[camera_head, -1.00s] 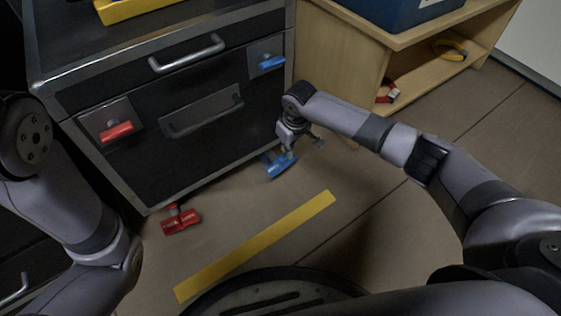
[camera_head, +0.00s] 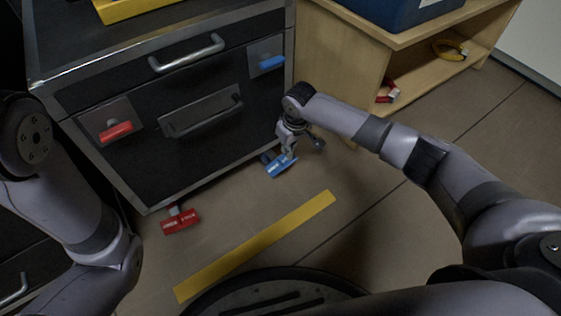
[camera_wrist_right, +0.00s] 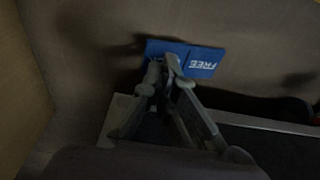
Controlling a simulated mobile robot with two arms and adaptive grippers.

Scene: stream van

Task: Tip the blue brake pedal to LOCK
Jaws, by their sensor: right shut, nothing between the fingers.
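The blue brake pedal (camera_head: 279,169) sits low at the cart's right front corner, just above the floor. In the right wrist view the pedal (camera_wrist_right: 207,63) shows a white word, FREE, on the part right of the fingers. My right gripper (camera_head: 288,156) points down with its fingertips at the pedal's upper side and appears to touch it.
A red pedal (camera_head: 181,222) is at the cart's left front corner. The dark cart (camera_head: 185,160) has bar handles, a red latch (camera_head: 116,132) and a blue latch (camera_head: 272,62). A wooden shelf (camera_head: 345,75) stands to the right. Yellow tape (camera_head: 255,246) marks the open floor.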

